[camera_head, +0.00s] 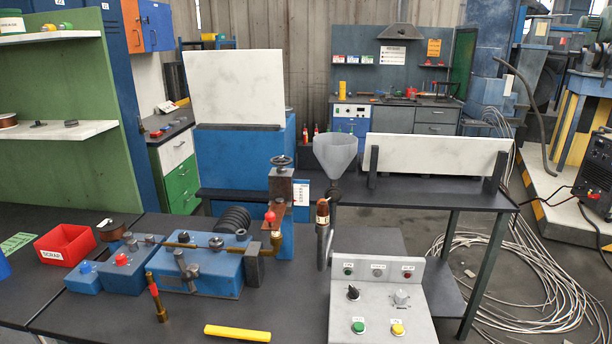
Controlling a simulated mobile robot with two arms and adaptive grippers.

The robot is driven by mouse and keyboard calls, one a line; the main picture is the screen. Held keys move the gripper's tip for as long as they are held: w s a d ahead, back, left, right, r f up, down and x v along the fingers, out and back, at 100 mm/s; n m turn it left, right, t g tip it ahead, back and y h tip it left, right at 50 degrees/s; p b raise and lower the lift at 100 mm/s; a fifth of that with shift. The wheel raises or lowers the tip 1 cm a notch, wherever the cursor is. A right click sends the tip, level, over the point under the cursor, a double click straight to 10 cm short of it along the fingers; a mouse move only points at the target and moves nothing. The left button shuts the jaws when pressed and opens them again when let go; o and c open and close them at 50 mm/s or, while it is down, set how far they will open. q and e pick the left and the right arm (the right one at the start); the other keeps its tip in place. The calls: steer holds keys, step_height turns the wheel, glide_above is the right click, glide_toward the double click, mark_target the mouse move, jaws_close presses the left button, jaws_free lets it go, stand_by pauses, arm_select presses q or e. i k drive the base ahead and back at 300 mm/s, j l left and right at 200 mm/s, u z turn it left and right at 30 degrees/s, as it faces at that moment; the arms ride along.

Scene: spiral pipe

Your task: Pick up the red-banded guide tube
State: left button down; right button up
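A brass-coloured tube with a red band (156,298) stands on the dark workbench in the head view, left of centre. It is upright with a slight lean to the left, and its foot is wider than its shaft. It stands apart, in front of the blue machine. Neither of my grippers shows in this view.
Close behind the tube is a blue machine (222,276) with knobs and a brass pipe. A yellow bar (237,333) lies to the right in front. A red scrap bin (66,246) sits at left, a grey control panel (378,312) at right. Dark bench surface surrounds the tube's foot.

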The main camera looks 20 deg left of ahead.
mark_target(162, 315)
steer(key=j+u, duration=0.1)
steer(key=u, duration=1.5)
